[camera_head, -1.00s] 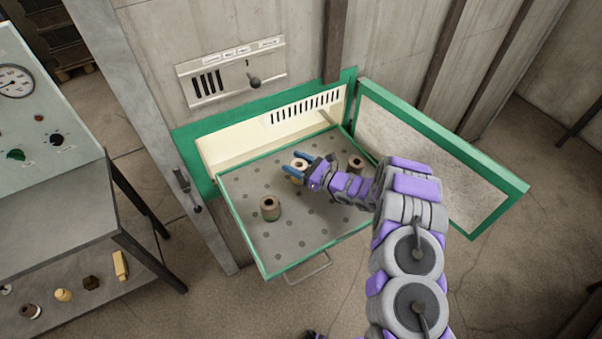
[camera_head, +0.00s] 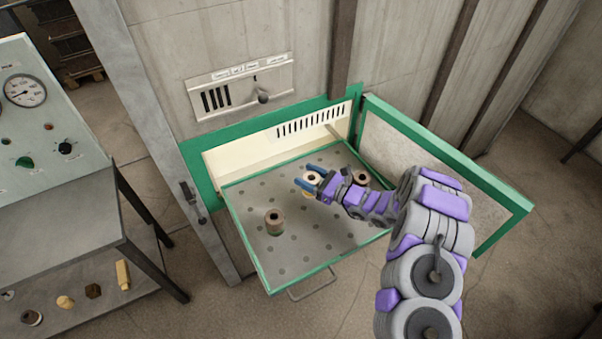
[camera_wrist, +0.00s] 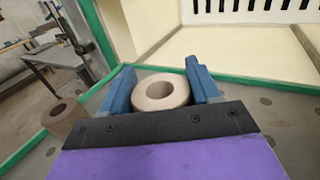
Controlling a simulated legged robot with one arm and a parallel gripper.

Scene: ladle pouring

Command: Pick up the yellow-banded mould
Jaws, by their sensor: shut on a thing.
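My gripper (camera_head: 311,184) is over the perforated tray, its blue fingers shut on a ring-shaped mould with a round hole in its top. This held mould (camera_head: 311,178) shows a pale top in the head view. In the wrist view the held mould (camera_wrist: 160,92) sits between the two blue fingers, its top facing the camera. Two similar moulds stand on the tray: one at the left (camera_head: 275,221), one at the right (camera_head: 361,178), partly behind my arm.
The green-edged tray (camera_head: 262,271) sticks out of the oven opening, with an open green-framed door (camera_head: 478,228) at its right. A bench with a gauge panel (camera_head: 50,130) stands at the left, small items on its lower shelf. The tray's front is clear.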

